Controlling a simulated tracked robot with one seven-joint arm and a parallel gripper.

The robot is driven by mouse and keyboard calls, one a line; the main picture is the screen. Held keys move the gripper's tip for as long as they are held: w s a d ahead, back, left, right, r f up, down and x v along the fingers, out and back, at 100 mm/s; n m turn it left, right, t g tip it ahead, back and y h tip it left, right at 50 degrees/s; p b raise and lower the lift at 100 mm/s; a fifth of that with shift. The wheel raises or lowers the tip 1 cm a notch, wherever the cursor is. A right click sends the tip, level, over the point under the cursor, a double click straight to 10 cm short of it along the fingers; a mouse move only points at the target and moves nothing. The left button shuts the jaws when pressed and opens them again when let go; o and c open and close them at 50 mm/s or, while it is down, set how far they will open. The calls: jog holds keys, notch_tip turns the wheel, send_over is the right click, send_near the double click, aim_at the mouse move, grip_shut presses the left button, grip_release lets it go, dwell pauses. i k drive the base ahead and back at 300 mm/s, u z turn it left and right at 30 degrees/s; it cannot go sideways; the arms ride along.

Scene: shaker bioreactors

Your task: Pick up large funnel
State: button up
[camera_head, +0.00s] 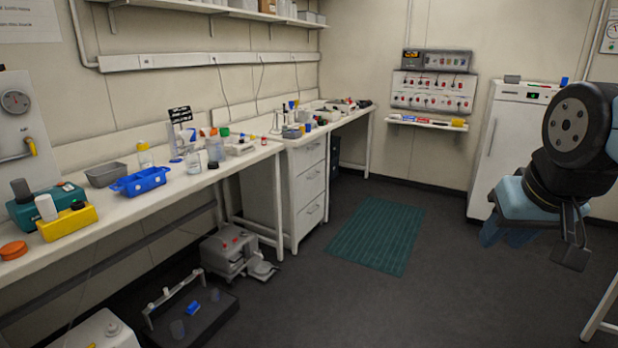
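I cannot make out a large funnel in the head camera view. The small items on the long bench (150,215) are too small or crowded to tell whether one is a funnel. My arm shows at the right edge, and what looks like my gripper (572,240) hangs at its lower end over the floor. It is well away from the bench, with a dark finger-like part pointing down. Its opening cannot be made out, and nothing is visibly held.
A blue tray (139,182), a grey bin (107,175) and a yellow block (68,222) stand on the bench. Machines (232,250) stand on the floor under and before it. A white fridge (511,137) is at the back right. The floor around the green mat (376,236) is clear.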

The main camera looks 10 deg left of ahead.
aim_at(185, 134)
jog(key=u, duration=0.15)
jog(key=i, duration=1.2)
jog(key=u, duration=0.55)
jog(key=i, duration=1.35)
jog(key=u, duration=0.85)
jog(key=i, duration=1.3)
jog(key=u, duration=0.3)
